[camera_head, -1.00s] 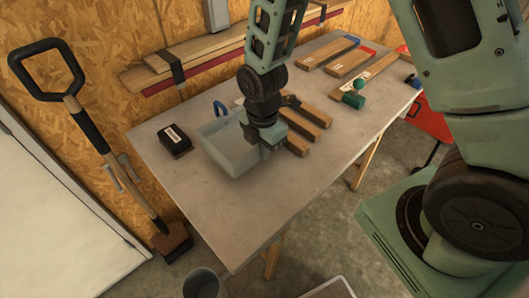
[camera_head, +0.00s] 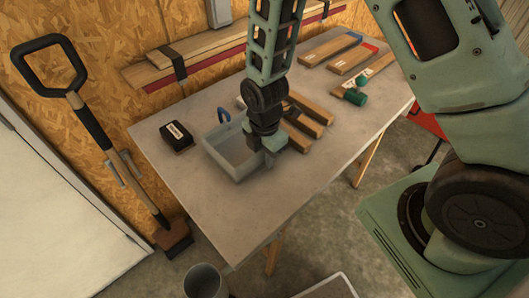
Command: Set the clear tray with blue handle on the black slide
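The clear tray (camera_head: 226,160) is an open, see-through box near the middle of the workbench, with its blue handle (camera_head: 223,114) standing up at the far side. My gripper (camera_head: 270,153) reaches down at the tray's right wall and appears shut on it. The fingertips are partly hidden by the wall and the gripper body. I cannot tell whether the tray touches the bench. A black block with a white label (camera_head: 177,137) lies on the bench left of the tray. I cannot make out for sure whether it is the black slide.
Several wooden bars (camera_head: 305,125) lie close right of my gripper. Green cylinders (camera_head: 355,96) and more bars lie at the far right of the workbench (camera_head: 200,205). The near bench surface is clear. A shovel (camera_head: 110,140) leans against the left wall. A bucket (camera_head: 204,283) stands below the front.

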